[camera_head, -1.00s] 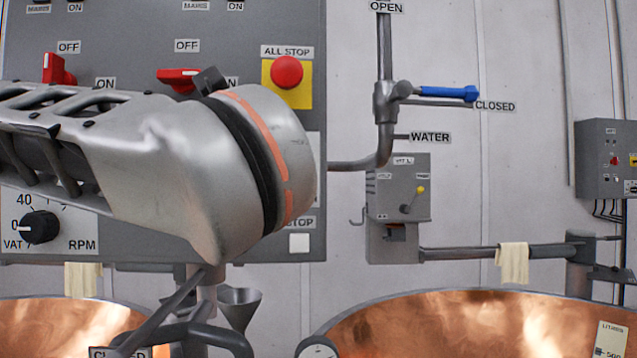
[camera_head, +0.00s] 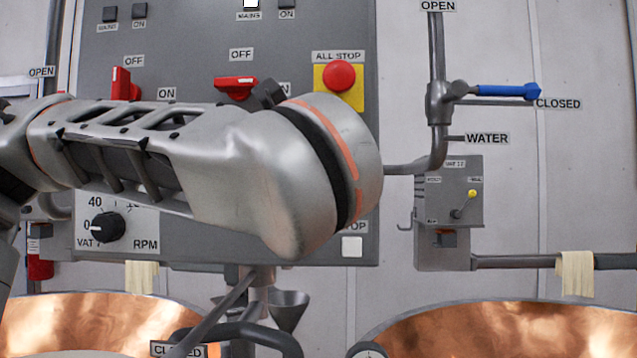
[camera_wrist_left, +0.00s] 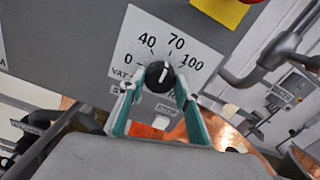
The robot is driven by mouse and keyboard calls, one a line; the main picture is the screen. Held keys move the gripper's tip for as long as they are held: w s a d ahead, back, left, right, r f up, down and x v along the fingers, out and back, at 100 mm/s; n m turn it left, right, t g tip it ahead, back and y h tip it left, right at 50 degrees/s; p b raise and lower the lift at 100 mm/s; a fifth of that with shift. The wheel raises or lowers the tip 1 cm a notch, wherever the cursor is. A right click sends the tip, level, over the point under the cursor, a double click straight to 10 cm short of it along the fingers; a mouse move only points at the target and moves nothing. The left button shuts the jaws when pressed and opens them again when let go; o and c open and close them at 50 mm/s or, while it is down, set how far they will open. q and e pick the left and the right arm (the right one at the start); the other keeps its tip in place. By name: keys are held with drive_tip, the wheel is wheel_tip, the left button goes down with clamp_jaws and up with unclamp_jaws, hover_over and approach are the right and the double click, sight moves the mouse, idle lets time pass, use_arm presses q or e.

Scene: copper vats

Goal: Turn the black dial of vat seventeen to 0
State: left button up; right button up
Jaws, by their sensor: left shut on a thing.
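A black dial (camera_wrist_left: 158,77) with a white pointer mark sits on a white scale plate (camera_wrist_left: 185,38) marked 0, 40, 70 and 100 in the left wrist view. The plate's vat number is not clearly readable. My left gripper (camera_wrist_left: 157,88), with teal fingers, is shut on this dial, one finger on each side. In the head view my left arm hides this dial and gripper. Another black dial (camera_head: 108,226), with its mark towards 0, is at the left of the panel. My right gripper is not in view.
The grey control panel (camera_head: 190,60) carries red switches (camera_head: 236,86) and an ALL STOP button (camera_head: 339,75) close to my arm. A pipe with a blue-handled valve (camera_head: 505,91) stands to the right. Copper vats (camera_head: 510,330) are below.

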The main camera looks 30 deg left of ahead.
use_arm(q)
drive_tip(key=n+b, duration=0.1)
drive_tip(key=n, duration=1.6)
drive_tip(key=shift+f, duration=0.1)
drive_tip(key=shift+n, duration=0.3)
idle(0.4)
drive_tip(key=o, duration=1.1)
